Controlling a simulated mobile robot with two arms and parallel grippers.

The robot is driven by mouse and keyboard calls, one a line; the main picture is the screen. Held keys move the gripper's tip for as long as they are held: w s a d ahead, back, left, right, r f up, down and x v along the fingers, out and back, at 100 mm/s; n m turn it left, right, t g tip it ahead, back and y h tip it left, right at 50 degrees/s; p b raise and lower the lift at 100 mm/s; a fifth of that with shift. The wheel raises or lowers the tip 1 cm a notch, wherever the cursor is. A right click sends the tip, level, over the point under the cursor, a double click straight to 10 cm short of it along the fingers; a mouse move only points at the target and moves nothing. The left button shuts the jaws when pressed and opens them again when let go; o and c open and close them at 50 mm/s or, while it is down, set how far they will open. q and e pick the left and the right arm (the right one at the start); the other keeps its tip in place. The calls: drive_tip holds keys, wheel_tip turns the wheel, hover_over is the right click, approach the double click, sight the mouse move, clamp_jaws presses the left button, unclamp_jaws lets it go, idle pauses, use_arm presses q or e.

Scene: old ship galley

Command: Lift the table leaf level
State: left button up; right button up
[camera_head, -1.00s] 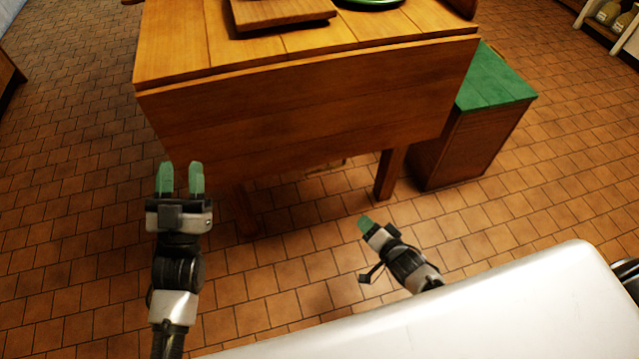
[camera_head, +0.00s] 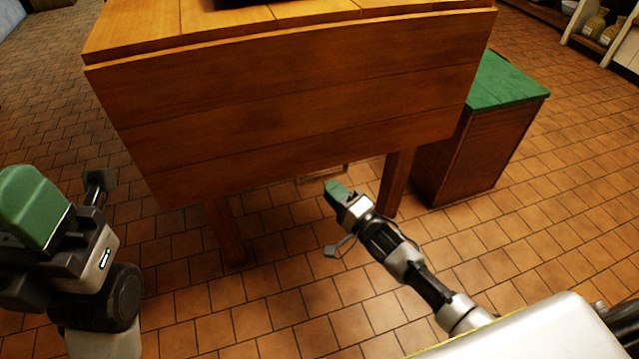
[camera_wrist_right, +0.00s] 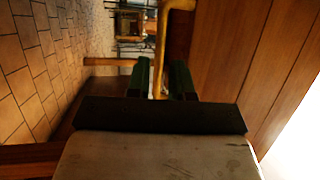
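The wooden table leaf (camera_head: 290,105) hangs down from the near edge of the table (camera_head: 300,14) in the head view, its face toward me. My right gripper (camera_head: 335,188) is low, by the leaf's lower edge, apart from it in the picture. In the right wrist view its two green fingers (camera_wrist_right: 161,80) stand apart. A yellowish bar (camera_wrist_right: 161,40) shows in line with the gap between them; I cannot tell how near it is. A wooden panel fills the right of that view. My left gripper (camera_head: 32,205) is at the left edge, seen side-on, away from the leaf.
A green-topped wooden cabinet (camera_head: 470,150) stands right of the table. Table legs (camera_head: 397,180) show below the leaf, at left and right. Tiled floor (camera_head: 290,310) lies open in front. Shelves with jars (camera_head: 592,28) are at the far right.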

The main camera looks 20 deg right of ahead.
sight(320, 177)
drive_tip(key=b+x, duration=0.1)
drive_tip(key=x, duration=0.4)
drive_tip(key=shift+b, duration=0.35)
clamp_jaws()
